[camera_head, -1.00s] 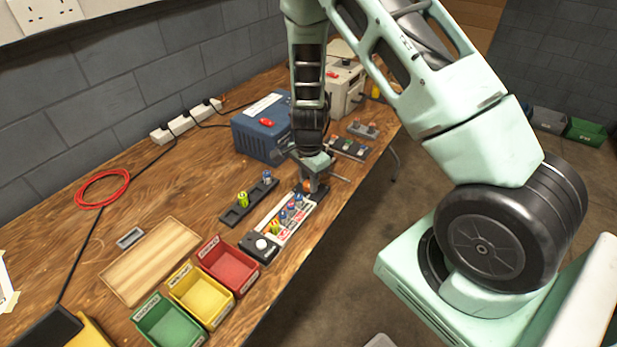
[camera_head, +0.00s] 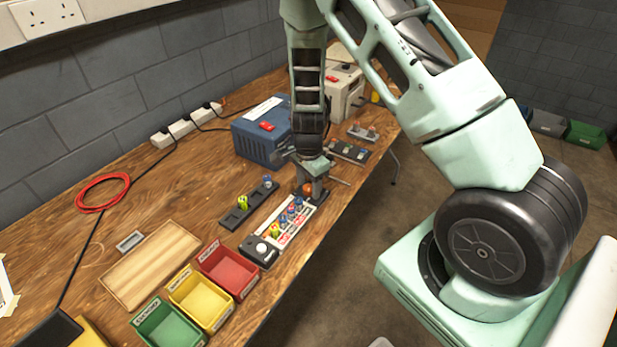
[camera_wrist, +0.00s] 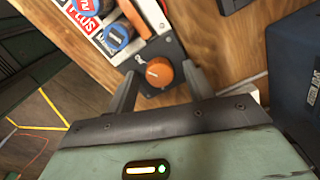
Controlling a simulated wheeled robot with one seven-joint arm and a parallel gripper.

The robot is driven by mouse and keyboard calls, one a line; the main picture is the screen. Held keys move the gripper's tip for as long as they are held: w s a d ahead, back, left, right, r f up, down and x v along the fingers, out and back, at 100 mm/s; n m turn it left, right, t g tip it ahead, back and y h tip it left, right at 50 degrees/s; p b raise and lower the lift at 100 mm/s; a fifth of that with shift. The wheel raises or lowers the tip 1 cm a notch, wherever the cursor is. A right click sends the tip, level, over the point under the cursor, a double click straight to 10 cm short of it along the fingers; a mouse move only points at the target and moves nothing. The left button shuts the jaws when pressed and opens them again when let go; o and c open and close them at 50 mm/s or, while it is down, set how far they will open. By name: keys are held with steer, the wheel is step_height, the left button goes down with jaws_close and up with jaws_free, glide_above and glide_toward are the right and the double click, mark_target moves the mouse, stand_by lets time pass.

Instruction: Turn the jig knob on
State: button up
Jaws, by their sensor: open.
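The jig (camera_head: 297,221) is a pale and dark block on the bench with several coloured cells in a row. Its orange jig knob (camera_wrist: 159,73) sits on a dark plate at the jig's end, with a pale pointer mark. The orange knob also shows in the head view (camera_head: 308,188), partly hidden by my gripper. My gripper (camera_wrist: 158,80) is open, with one finger on each side of the knob in the wrist view. I cannot tell whether either finger touches it.
A dark rack (camera_head: 240,213) with two cells lies left of the jig. A blue box (camera_head: 262,138) stands behind it. Red (camera_head: 238,270), yellow (camera_head: 215,300) and green (camera_head: 170,330) bins stand in front. A switch panel (camera_head: 347,151) lies beyond my gripper.

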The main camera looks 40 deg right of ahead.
mark_target(308, 187)
step_height(308, 187, up, 18)
steer(key=shift+f+p, duration=0.25)
steer(key=shift+p, duration=0.2)
steer(key=shift+a, duration=0.1)
stand_by(0.3)
steer(key=s+a+r+n+y, duration=0.1)
steer(key=s+a+r+n, duration=0.2)
steer(key=s+a+n, duration=0.5)
steer(key=s+a+r+n+y, duration=0.1)
steer(key=s+a+r+n, duration=0.4)
steer(key=a, duration=0.6)
steer(key=s+a+n, duration=0.2)
steer(key=s+n, duration=0.4)
steer(key=s+a+n+h, duration=0.1)
steer(key=s+a+n, duration=0.1)
steer(key=s+n, duration=0.4)
steer(key=shift+s+a+r+n, duration=0.2)
steer(key=shift+s+a+n, duration=0.05)
steer(key=shift+n, duration=0.15)
